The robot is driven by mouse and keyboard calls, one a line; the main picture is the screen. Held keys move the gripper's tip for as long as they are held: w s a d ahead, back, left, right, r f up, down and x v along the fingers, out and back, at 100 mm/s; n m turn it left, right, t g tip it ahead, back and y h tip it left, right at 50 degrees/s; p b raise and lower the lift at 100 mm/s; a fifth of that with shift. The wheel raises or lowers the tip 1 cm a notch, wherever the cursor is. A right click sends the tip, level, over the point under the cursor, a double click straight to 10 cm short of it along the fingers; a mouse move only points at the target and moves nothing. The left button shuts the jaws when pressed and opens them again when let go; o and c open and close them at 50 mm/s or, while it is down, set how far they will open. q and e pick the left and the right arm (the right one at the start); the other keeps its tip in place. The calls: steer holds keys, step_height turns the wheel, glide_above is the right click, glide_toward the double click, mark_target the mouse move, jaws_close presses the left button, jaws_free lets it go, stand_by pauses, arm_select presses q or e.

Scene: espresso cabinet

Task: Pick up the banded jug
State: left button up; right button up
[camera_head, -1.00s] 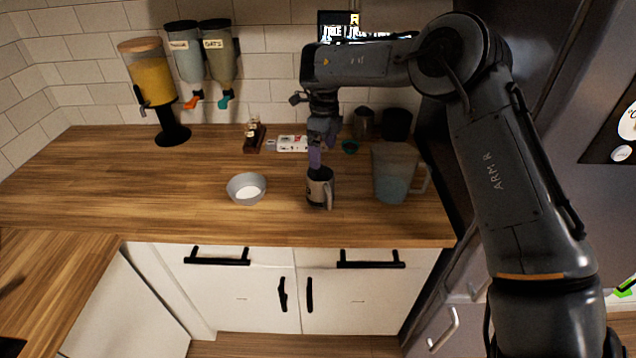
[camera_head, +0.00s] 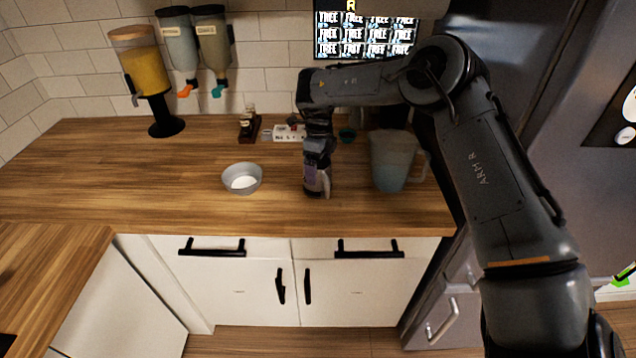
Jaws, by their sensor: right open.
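The banded jug (camera_head: 317,187) is a small dark jug with a paler band. It stands upright on the wooden counter (camera_head: 150,195), near the middle of the camera_head view. My right gripper (camera_head: 315,172) points down from above and is open, with its fingers at the jug's upper part. The gripper hides much of the jug's top, and I cannot tell whether the fingers touch it. My left gripper is not in view.
A large translucent pitcher (camera_head: 391,160) stands close to the right of the jug. A grey bowl (camera_head: 242,179) sits to its left. A small bottle rack (camera_head: 249,128) and a white box (camera_head: 289,133) are behind.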

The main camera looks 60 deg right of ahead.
steer(key=shift+f, duration=0.6)
steer(key=c, duration=0.9)
steer(key=shift+c, duration=0.3)
steer(key=shift+r, duration=0.2)
